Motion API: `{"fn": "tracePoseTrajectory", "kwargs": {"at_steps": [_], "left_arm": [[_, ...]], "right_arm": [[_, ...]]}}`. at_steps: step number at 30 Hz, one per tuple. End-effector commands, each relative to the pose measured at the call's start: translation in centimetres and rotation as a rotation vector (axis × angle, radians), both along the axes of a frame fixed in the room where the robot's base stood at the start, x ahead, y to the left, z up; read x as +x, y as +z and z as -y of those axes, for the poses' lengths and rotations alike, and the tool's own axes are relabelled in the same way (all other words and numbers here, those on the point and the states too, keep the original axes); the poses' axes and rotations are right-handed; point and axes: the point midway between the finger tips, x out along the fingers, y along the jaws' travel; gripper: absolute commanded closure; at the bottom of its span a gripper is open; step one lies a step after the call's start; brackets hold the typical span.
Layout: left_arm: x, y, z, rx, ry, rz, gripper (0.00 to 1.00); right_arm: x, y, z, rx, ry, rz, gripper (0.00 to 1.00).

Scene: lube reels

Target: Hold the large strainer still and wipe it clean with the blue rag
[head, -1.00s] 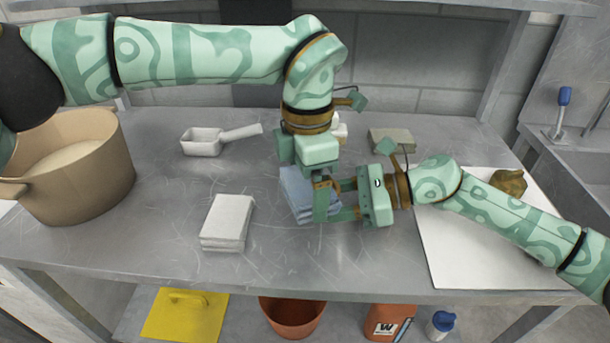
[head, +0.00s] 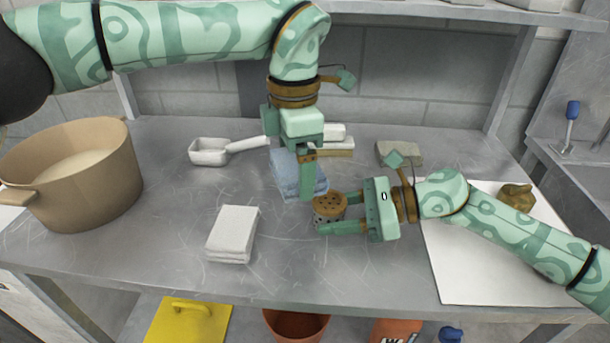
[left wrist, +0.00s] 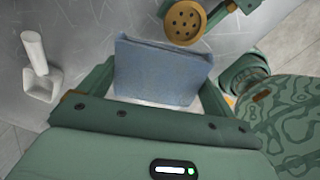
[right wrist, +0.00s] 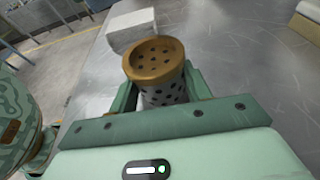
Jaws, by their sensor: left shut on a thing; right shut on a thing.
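The large strainer (head: 329,206) is a perforated cup with a brown-orange rim. My right gripper (head: 320,215) is shut on it and holds it upright, open end up; it fills the jaws in the right wrist view (right wrist: 165,92). The blue rag (head: 287,172) is a folded block in my left gripper (head: 306,185), which is shut on it. The rag also shows between the fingers in the left wrist view (left wrist: 160,70), close to the strainer (left wrist: 185,24). Whether rag and strainer touch is unclear. Part of the rag is hidden behind my left finger.
A stack of white cloths (head: 232,234) lies front left of the grippers. A white scoop (head: 210,152), a large tan pot (head: 95,185), a brush (head: 335,147) and a grey-green block (head: 398,153) stand around. A white board (head: 470,270) with a brown lump (head: 517,196) is at right.

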Motion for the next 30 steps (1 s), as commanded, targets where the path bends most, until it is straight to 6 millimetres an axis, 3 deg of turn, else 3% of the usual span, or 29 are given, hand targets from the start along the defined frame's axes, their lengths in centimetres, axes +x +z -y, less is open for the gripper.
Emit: {"fn": "tracePoseTrajectory", "kwargs": {"at_steps": [14,29,30], "left_arm": [[0.0,5.7,-2.9,-0.001,0.002,0.001,0.28],[0.0,6.1,-3.1,0.000,0.001,-0.001,0.28],[0.0,6.1,-3.1,0.000,0.001,-0.001,0.28]], "right_arm": [[0.0,0.0,0.0,0.000,0.000,0.000,0.64],[0.0,0.0,0.0,0.000,0.000,0.000,0.64],[0.0,0.0,0.0,0.000,0.000,0.000,0.46]]}}
